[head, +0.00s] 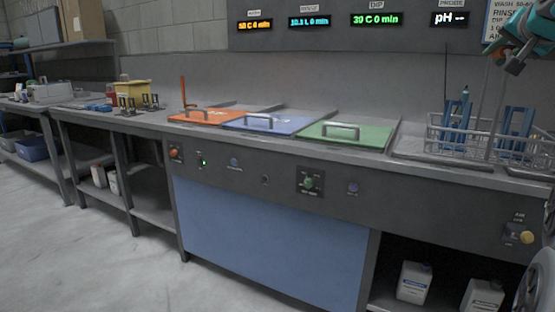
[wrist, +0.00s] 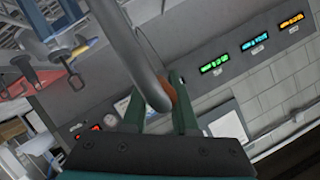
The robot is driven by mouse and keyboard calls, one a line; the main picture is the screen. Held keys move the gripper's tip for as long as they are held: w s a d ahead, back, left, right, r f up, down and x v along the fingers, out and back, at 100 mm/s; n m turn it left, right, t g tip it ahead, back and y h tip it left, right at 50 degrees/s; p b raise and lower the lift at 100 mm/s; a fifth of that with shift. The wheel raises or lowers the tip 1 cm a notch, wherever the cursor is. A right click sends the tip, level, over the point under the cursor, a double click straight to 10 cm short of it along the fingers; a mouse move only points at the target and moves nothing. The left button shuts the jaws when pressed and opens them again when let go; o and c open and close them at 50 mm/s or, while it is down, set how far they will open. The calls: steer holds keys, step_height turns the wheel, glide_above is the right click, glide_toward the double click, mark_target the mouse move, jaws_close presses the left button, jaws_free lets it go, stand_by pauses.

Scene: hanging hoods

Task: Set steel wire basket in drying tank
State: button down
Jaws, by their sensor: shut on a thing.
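The steel wire basket (head: 470,150) is at the right end of the counter, with blue racks (head: 514,130) standing in it. Its tall thin handle rises toward my gripper (head: 512,62) at the upper right. In the wrist view my gripper (wrist: 155,108) is shut on a thick grey curved bar (wrist: 135,55), which looks like the basket handle. The basket is over or in a pale recessed area (head: 410,150) right of the green lid; I cannot tell whether it touches. No tank is readably labelled as the drying tank.
Orange (head: 205,116), blue (head: 262,123) and green (head: 345,134) lids lie shut along the counter. Displays (head: 375,19) hang on the panel behind. A yellow box (head: 133,95) stands at the left. White jugs (head: 414,282) are on the shelf below.

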steer(key=w+a+f, duration=0.3)
steer(key=a+f, duration=0.8)
steer(key=f, duration=0.4)
steer(key=w+a+f, duration=0.3)
steer(key=a+f, duration=0.8)
steer(key=f, duration=0.4)
steer(key=w+a+f, duration=0.4)
steer(key=a+f, duration=0.7)
steer(key=f, duration=0.4)
steer(key=shift+f, duration=0.15)
